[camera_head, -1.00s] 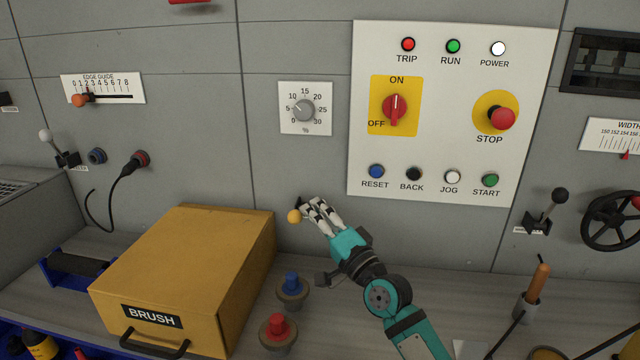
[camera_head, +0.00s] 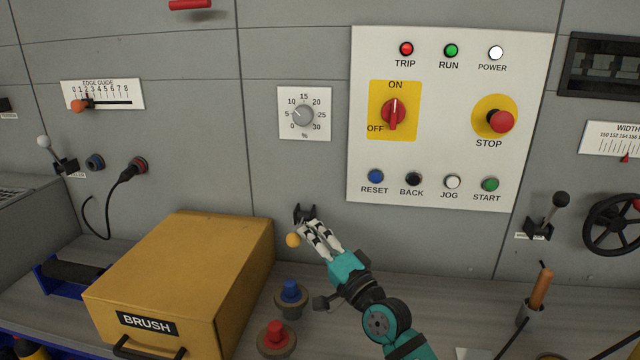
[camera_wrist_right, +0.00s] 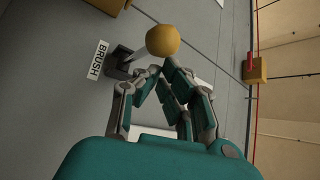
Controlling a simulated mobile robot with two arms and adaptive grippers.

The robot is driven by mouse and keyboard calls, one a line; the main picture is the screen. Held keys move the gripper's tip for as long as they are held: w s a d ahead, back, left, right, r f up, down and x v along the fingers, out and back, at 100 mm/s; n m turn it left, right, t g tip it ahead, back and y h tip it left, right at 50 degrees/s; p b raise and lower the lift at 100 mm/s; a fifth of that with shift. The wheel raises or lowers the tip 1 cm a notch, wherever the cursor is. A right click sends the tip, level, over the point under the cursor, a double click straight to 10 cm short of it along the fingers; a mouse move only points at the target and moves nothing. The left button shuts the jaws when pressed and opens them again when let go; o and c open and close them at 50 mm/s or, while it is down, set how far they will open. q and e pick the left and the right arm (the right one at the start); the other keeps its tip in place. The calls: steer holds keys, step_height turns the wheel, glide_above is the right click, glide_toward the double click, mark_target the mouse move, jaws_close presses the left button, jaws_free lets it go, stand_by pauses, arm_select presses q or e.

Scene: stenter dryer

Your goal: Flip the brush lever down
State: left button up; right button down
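The brush lever has a yellow ball knob (camera_head: 292,240) and a black bracket (camera_head: 304,213) on the grey wall, right of the yellow brush box. The knob hangs below the bracket, so the lever slopes downward. In the right wrist view, the knob (camera_wrist_right: 163,40), the bracket (camera_wrist_right: 121,62) and a BRUSH label (camera_wrist_right: 97,60) show. My right gripper (camera_head: 310,228) is at the lever, its fingertips just right of the knob. Its fingers (camera_wrist_right: 161,70) converge with tips nearly together by the knob; contact is hard to tell. My left gripper is not in view.
The yellow BRUSH box (camera_head: 190,265) stands on the ledge at left. A blue button (camera_head: 290,290) and a red button (camera_head: 276,335) rise below the lever. The white control panel (camera_head: 440,130) is above right. A dial (camera_head: 304,113) sits above the lever.

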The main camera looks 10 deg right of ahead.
steer(key=v, duration=1.2)
steer(key=shift+d, duration=0.1)
